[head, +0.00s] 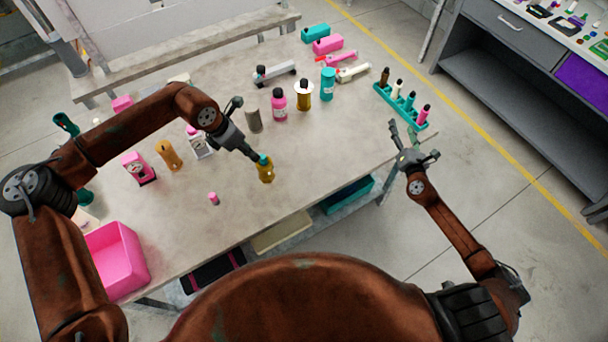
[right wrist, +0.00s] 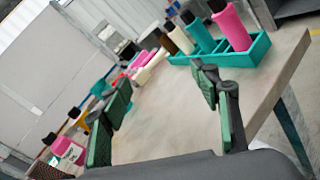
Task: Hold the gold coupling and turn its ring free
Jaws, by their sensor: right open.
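A small gold piece with a teal top (head: 265,172), which looks like the gold coupling, stands upright near the table's front edge in the head view. My left gripper (head: 247,130) is spread open, one finger pointing up and the other reaching down to the teal top. Whether that finger touches the top I cannot tell. My right gripper (head: 412,130) is open and empty at the table's right edge, well away from the gold piece. Its two spread fingers also show in the right wrist view (right wrist: 166,105), with nothing between them.
A grey-brown cylinder (head: 254,121) stands close to my left gripper. A pink bottle (head: 279,105), a gold bottle (head: 303,97) and a teal bottle (head: 328,84) stand behind. A teal rack (head: 390,96) holds several bottles. A pink bin (head: 120,262) is front left. The table's right front is clear.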

